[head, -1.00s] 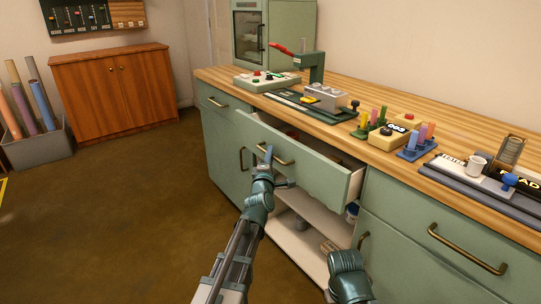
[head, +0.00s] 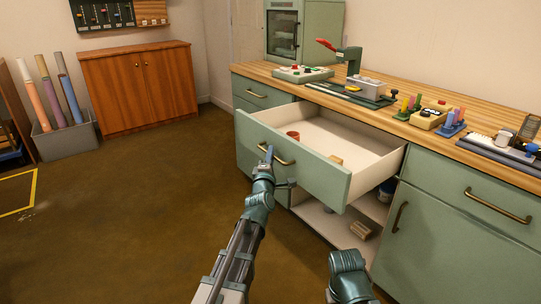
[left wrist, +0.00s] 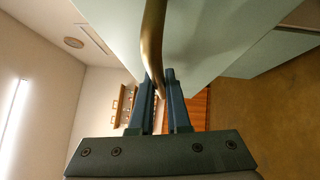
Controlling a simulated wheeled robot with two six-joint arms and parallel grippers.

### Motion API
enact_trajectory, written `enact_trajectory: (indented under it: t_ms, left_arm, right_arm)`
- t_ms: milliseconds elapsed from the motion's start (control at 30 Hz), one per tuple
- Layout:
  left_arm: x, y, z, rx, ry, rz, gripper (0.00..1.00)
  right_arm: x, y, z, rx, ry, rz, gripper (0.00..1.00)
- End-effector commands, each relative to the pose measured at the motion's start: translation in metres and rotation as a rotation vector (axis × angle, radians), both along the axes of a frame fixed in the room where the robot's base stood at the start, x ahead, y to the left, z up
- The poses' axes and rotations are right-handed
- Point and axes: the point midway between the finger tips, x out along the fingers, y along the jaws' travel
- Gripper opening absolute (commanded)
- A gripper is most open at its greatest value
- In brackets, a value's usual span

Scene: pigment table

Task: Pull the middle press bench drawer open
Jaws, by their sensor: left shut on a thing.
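The middle press bench drawer (head: 303,170) is a green-fronted drawer with a pale inside, standing well out from the bench. Its brass handle (head: 284,158) runs across the front. My left gripper (head: 268,154) is at the left part of this handle. In the left wrist view the handle (left wrist: 153,45) passes between the blue fingers of the left gripper (left wrist: 160,85), which is shut on it. Inside the drawer are a reddish round pot (head: 293,135) and a small tan block (head: 336,159). My right arm shows at the bottom, but its gripper is out of view.
The bench top (head: 262,71) carries a press (head: 352,62) and several small tools. Below the drawer is an open shelf with a wooden piece (head: 361,230). A brown cabinet (head: 140,85) stands at the back left. The floor (head: 130,200) left of the drawer is clear.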

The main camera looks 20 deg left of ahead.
Motion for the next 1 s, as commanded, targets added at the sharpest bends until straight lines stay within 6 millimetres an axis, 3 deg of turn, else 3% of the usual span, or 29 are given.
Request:
enact_trajectory:
  t_ms: [333,367,533,1000]
  left_arm:
    - [-0.0001,-0.0016,-0.0005,0.0,0.002,-0.003,0.0]
    - [-0.0001,-0.0016,-0.0005,0.0,0.002,-0.003,0.17]
    - [0.0,-0.0011,-0.0003,0.0,0.001,-0.002,0.45]
    - [-0.0074,-0.0011,-0.0014,0.0,0.0,-0.001,0.45]
  right_arm:
    - [0.0002,0.0,-0.0001,0.0,0.0,0.0,0.5]
    - [0.0002,0.0,-0.0001,0.0,0.0,0.0,0.5]
    - [0.0001,-0.0001,-0.0001,0.0,0.0,0.0,0.5]
    - [0.0001,0.0,-0.0014,0.0,0.0,0.0,0.5]
